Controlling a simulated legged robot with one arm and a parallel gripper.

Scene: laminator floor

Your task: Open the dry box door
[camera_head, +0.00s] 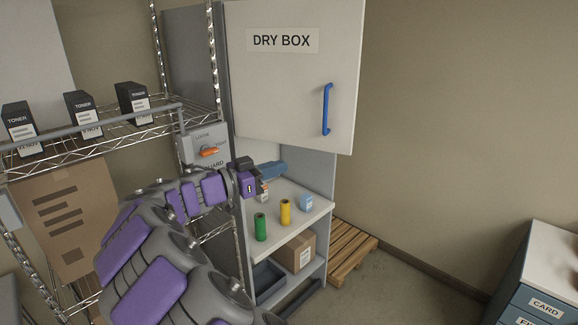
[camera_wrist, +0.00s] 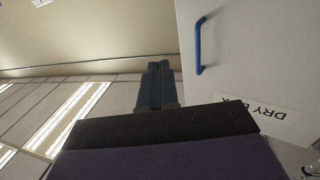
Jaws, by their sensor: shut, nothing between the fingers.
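The dry box door (camera_head: 290,90) is a white panel labelled DRY BOX with a blue vertical handle (camera_head: 327,109) at its lower right. The door stands swung out from the grey cabinet over the open shelves. In the wrist view the door (camera_wrist: 255,60) is at the right, with its handle (camera_wrist: 199,45) near the top. My gripper (camera_head: 280,168) is shut and empty, below the door and left of the handle, apart from it. Its blue-grey fingers (camera_wrist: 157,75) lie together in the wrist view, left of the handle.
A white shelf (camera_head: 315,207) below the door holds green and yellow rolls and small boxes. A cardboard box (camera_head: 300,250) sits lower. A wire rack (camera_head: 110,140) with toner boxes is at the left. A wooden pallet (camera_head: 352,245) lies behind.

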